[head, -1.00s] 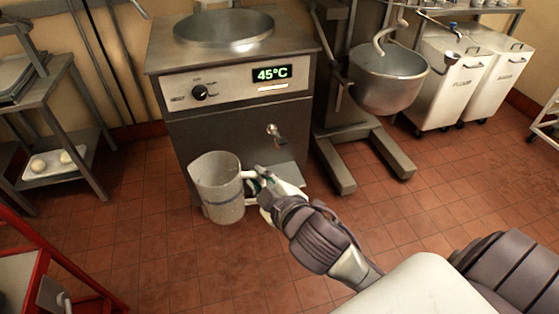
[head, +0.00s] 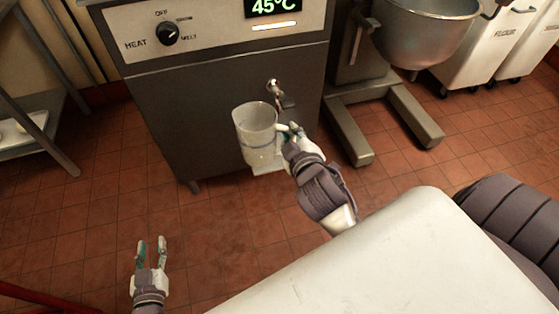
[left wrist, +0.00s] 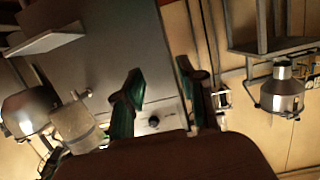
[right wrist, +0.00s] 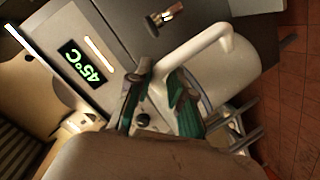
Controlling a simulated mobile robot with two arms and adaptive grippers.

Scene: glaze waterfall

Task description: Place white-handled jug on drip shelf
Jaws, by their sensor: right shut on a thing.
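The jug (head: 256,138) is pale and translucent with a white handle (right wrist: 200,45). It is upright in front of the machine, below and slightly left of the tap (head: 281,95). My right gripper (head: 292,134) is shut on the handle, at the jug's right side. The drip shelf (head: 268,170) shows only as a pale edge at the jug's base, mostly hidden by it; I cannot tell whether they touch. My left gripper (head: 151,249) is open and empty over the floor at lower left. The jug also shows in the left wrist view (left wrist: 75,128).
The steel melting machine (head: 205,110) has a dial (head: 167,32) and a 45°C display (head: 268,7). A mixer with a steel bowl (head: 425,35) and splayed feet stands to the right. White bins (head: 480,45) stand beyond it. The tiled floor in front is clear.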

